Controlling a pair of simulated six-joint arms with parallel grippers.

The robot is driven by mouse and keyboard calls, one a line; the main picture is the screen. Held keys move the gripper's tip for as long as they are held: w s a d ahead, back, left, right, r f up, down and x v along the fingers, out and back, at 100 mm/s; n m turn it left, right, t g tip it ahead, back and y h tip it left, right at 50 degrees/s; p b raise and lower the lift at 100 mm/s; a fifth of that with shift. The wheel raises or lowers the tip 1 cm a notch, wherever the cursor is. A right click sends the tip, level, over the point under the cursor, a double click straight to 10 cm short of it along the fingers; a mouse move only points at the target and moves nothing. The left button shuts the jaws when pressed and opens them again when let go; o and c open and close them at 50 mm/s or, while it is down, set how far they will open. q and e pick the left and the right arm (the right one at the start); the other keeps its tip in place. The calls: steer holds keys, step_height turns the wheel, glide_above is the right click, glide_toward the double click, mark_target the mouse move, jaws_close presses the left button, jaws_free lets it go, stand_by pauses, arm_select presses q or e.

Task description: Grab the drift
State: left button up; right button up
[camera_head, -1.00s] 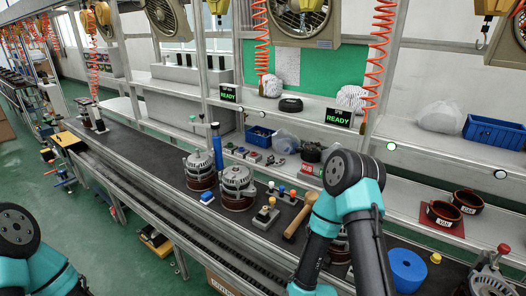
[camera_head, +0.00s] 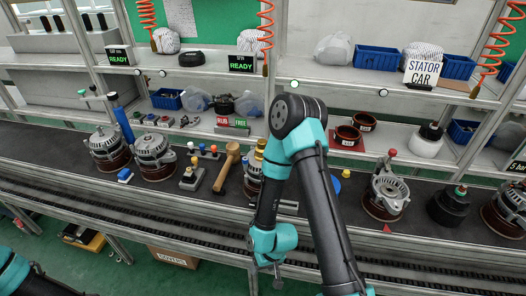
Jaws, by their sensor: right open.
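No part is labelled as the drift, and I cannot tell for sure which one it is. A tall blue rod (camera_head: 123,126) stands upright beside the alternators at the left of the bench. A wooden mallet (camera_head: 226,168) lies near the middle. My right gripper (camera_head: 277,281) hangs below my teal wrist in front of the bench edge, small in view, open and apart from every tool. My right arm hides part of an alternator (camera_head: 251,184) behind it. My left arm shows only at the lower left corner; its gripper is out of view.
Alternators (camera_head: 154,157) stand at the left, and one (camera_head: 386,192) at the right beside a black cylindrical part (camera_head: 449,206). Small fixtures (camera_head: 192,175) lie between. The shelf behind holds brown rings (camera_head: 347,136) and blue bins (camera_head: 376,57). A roller conveyor runs along the front.

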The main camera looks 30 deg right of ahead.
arm_select(q)
steer(key=o, duration=0.9)
steer(key=shift+w+d, duration=0.1)
